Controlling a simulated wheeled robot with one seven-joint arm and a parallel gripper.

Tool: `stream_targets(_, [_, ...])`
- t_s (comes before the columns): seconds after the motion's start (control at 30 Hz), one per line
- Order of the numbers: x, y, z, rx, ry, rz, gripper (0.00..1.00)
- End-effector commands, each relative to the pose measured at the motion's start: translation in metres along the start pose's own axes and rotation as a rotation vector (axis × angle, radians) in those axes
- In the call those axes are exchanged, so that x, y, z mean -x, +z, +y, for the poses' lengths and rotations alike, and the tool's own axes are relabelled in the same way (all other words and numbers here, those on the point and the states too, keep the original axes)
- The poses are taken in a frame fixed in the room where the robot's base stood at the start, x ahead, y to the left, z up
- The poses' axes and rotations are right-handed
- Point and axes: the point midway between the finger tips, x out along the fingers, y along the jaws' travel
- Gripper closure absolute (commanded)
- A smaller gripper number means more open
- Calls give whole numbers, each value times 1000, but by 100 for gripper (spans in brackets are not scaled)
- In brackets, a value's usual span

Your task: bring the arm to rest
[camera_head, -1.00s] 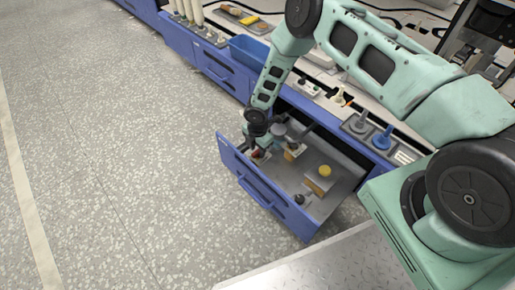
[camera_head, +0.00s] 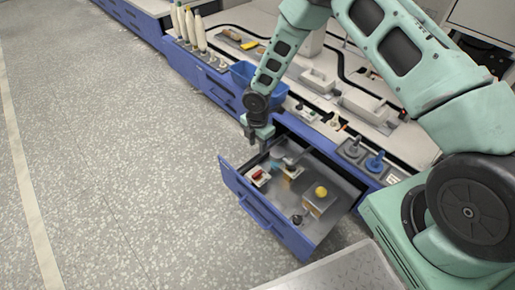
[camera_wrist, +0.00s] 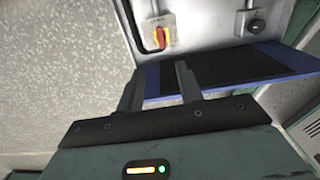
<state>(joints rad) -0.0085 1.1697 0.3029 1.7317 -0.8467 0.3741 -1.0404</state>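My gripper (camera_head: 254,140) hangs above the back left corner of an open blue drawer (camera_head: 262,212) in the head view. In the wrist view its two fingers (camera_wrist: 158,88) stand apart with nothing between them, so it is open and empty. The drawer holds a small white block with a red piece (camera_head: 259,176) at its left. The wrist view shows a red and yellow switch (camera_wrist: 160,37) beyond the fingers.
A blue bin (camera_head: 243,76) stands on the counter behind my gripper. Several pale bobbin-like cones (camera_head: 190,28) stand further left. The floor (camera_head: 120,170) at left is clear.

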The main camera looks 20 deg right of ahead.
Motion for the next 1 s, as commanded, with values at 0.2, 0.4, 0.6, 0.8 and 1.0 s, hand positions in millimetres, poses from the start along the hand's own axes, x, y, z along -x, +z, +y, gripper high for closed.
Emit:
stream_targets(0.2, [6, 0, -1, 0, -2, 0, 64])
stream_targets(0.4, [6, 0, -1, -1, -1, 0, 64])
stream_targets(0.6, [6, 0, 0, -1, -1, 0, 64])
stream_targets(0.8, [36, -12, 1, -64, 5, -4, 64])
stream_targets(1.0, [120, -50, -12, -276, 11, -10, 64])
